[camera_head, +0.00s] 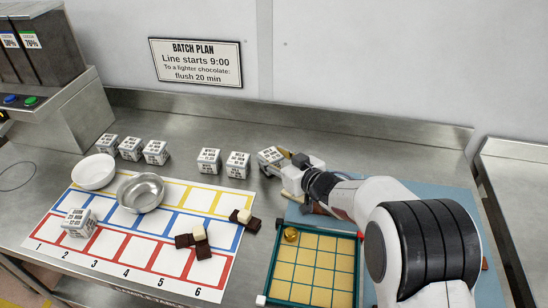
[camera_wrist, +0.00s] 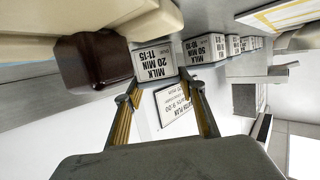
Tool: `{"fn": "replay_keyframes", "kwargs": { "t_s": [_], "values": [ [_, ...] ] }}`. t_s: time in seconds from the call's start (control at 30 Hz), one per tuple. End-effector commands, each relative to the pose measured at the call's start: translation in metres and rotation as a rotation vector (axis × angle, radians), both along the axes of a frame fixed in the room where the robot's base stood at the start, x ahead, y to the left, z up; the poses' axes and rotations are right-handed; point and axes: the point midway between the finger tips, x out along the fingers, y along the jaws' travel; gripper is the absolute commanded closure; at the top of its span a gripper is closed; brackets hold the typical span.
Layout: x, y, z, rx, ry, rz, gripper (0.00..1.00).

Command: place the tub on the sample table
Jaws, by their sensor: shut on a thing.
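A white cube-shaped tub (camera_head: 271,158) with black print is at my gripper's tip, at the back of the steel counter. In the wrist view, the tub (camera_wrist: 155,55) reads "MILK 20 MIN 11:15" and sits between the fingertips. My gripper (camera_head: 287,161) is shut on it; its fingers also show in the wrist view (camera_wrist: 158,85). I cannot tell whether the tub touches the counter. The sample table looks to be the white sheet (camera_head: 133,272) numbered 1 to 6, with yellow, blue and red rows, left of the gripper. One similar tub (camera_head: 79,222) stands on its front-left red row.
Several similar tubs (camera_head: 209,161) stand behind the sheet. A white bowl (camera_head: 93,172), a metal bowl (camera_head: 140,193) and chocolate pieces (camera_head: 199,239) occupy parts of it. A green-framed mould tray (camera_head: 267,278) lies right of the sheet. A dark brown block (camera_wrist: 92,60) is close in the wrist view.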

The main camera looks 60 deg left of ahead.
Motion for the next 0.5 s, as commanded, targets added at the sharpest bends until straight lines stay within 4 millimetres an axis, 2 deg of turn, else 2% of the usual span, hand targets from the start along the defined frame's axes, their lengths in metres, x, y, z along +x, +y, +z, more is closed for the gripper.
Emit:
{"fn": "replay_keyframes", "kwargs": {
  "t_s": [0.5],
  "values": [
    [0.0002, 0.0003, -0.0051, 0.002, -0.002, 0.001, 0.84]
  ]
}}
